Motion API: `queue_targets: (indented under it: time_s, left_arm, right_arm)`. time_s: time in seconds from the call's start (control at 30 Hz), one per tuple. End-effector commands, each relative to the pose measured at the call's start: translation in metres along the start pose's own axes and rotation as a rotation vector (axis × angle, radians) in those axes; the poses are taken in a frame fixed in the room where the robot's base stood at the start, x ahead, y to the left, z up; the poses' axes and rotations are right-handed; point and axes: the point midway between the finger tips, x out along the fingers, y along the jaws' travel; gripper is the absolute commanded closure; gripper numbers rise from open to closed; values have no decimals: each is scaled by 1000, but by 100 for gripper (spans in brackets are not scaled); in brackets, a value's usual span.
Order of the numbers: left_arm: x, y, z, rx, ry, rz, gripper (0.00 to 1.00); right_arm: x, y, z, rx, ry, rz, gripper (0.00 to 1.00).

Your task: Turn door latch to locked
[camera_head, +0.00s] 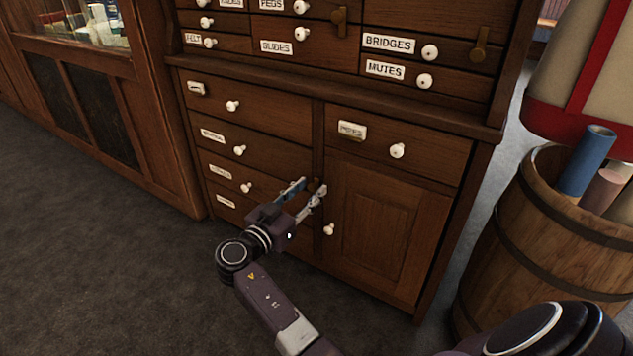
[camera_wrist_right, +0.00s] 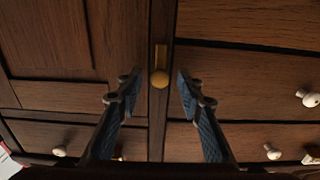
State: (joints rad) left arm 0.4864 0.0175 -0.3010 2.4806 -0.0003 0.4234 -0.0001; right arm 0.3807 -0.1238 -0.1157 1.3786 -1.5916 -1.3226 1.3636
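The cabinet door (camera_head: 385,220) with a white knob (camera_head: 329,229) is closed at the lower right of the cabinet. A small brass latch (camera_wrist_right: 160,66) sits on the upright post between the door and the drawers. In the right wrist view it has a round end and a short bar lined up along the post. In the head view the latch is mostly hidden by my right gripper's fingers. My right gripper (camera_head: 308,190) is open in front of it; in the right wrist view its fingertips (camera_wrist_right: 158,88) are on either side, apart from it. My left gripper is not in view.
White-knobbed labelled drawers (camera_head: 255,115) surround the door on the left and above. Two other brass-coloured latches (camera_head: 480,45) show on the upper drawers. A wooden barrel (camera_head: 535,245) with rolled tubes stands close on the right. The carpet (camera_head: 120,270) at the left is clear.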

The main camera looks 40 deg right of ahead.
Motion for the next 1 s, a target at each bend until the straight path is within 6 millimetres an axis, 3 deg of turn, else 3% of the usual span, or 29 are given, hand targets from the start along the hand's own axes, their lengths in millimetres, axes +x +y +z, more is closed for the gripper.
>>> queue_targets:
  time_s: [0.33, 0.63, 1.0]
  left_arm:
    - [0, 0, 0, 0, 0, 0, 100]
    - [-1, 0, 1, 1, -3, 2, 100]
    - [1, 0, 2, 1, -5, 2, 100]
  right_arm:
    - [-2, 0, 0, -1, 0, 0, 67]
    - [-1, 0, 0, -1, 0, 0, 100]
    - [-1, 0, -1, -40, 0, -1, 100]
